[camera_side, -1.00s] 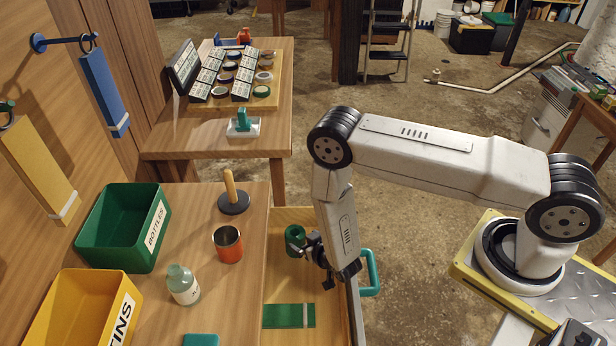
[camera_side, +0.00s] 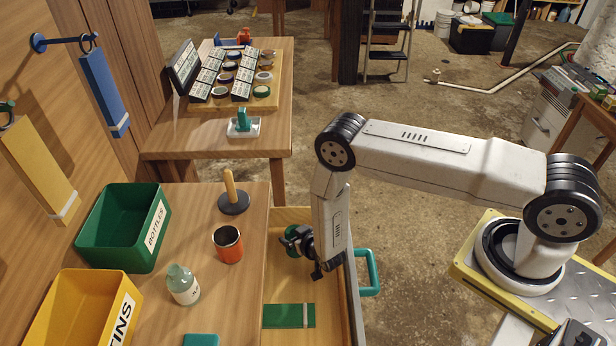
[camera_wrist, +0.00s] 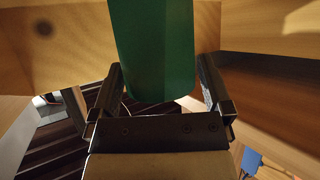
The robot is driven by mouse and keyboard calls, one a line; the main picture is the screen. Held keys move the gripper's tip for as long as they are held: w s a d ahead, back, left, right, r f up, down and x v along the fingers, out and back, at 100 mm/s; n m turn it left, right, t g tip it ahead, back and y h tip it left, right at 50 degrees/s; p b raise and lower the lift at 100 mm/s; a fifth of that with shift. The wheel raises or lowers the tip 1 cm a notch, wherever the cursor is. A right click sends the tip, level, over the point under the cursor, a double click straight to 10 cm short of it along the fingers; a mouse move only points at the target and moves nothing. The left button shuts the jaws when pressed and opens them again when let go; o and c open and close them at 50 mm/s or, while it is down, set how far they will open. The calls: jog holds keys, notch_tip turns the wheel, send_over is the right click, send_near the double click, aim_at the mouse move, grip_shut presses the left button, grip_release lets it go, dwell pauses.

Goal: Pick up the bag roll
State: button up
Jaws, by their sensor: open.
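The bag roll, a dark green cylinder (camera_side: 288,233), stands in the open drawer (camera_side: 282,285). My gripper (camera_side: 297,239) is at the roll, low in the drawer, and partly covers it. In the wrist view, the green roll (camera_wrist: 152,45) reaches down between the two black fingers of my gripper (camera_wrist: 160,68). The fingers are open, with a gap visible on both sides of the roll's lower end. I cannot tell if either finger touches it.
A flat green piece (camera_side: 287,316) lies in the drawer's near part. The teal drawer handle (camera_side: 371,272) is to the right. An orange cup (camera_side: 228,245), a bottle (camera_side: 183,285), a post on a black base (camera_side: 233,201) and a green bin (camera_side: 100,231) stand on the bench.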

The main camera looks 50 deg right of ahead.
jog(key=shift+w+f, duration=0.15)
jog(key=shift+w, duration=0.05)
dwell(0.4)
jog(key=c, duration=1.1)
jog(key=shift+r, duration=5)
